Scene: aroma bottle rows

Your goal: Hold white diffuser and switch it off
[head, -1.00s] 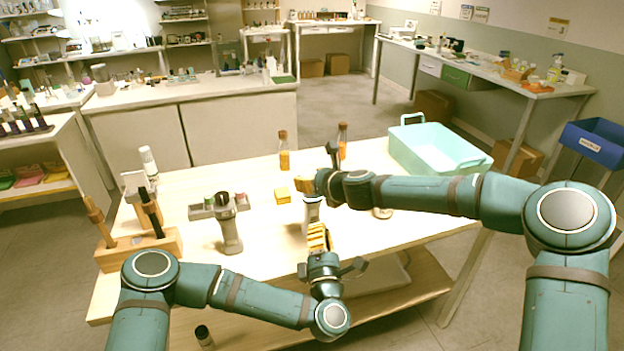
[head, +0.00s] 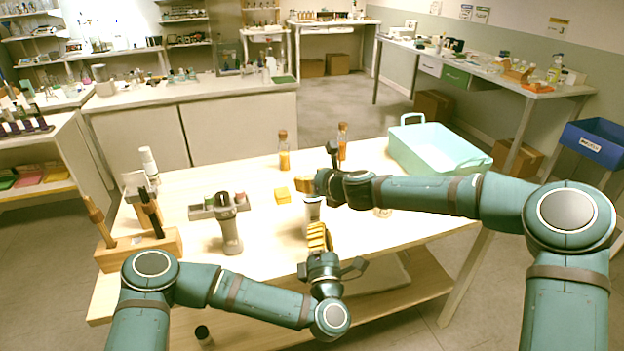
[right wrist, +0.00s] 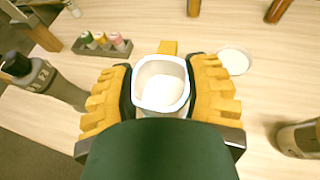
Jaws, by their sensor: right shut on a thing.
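The white diffuser (head: 312,214) stands upright on the table's middle, its upper part partly hidden by my right gripper (head: 308,187). In the right wrist view its open white top (right wrist: 161,84) sits between the yellow fingers of my right gripper (right wrist: 162,92), which is shut on it. My left gripper (head: 318,238) is just in front of the diffuser, on the near side, with its yellow fingers pointing at it. Whether those fingers touch it or how far apart they are cannot be told.
A dark grey bottle-shaped device (head: 230,230) stands to the left, by a small grey rack (head: 202,212) of vials. A yellow block (head: 282,195) and two amber bottles (head: 284,152) (head: 342,143) are farther back. A mint bin (head: 440,160) is at the back right. A wooden holder (head: 140,250) is at left.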

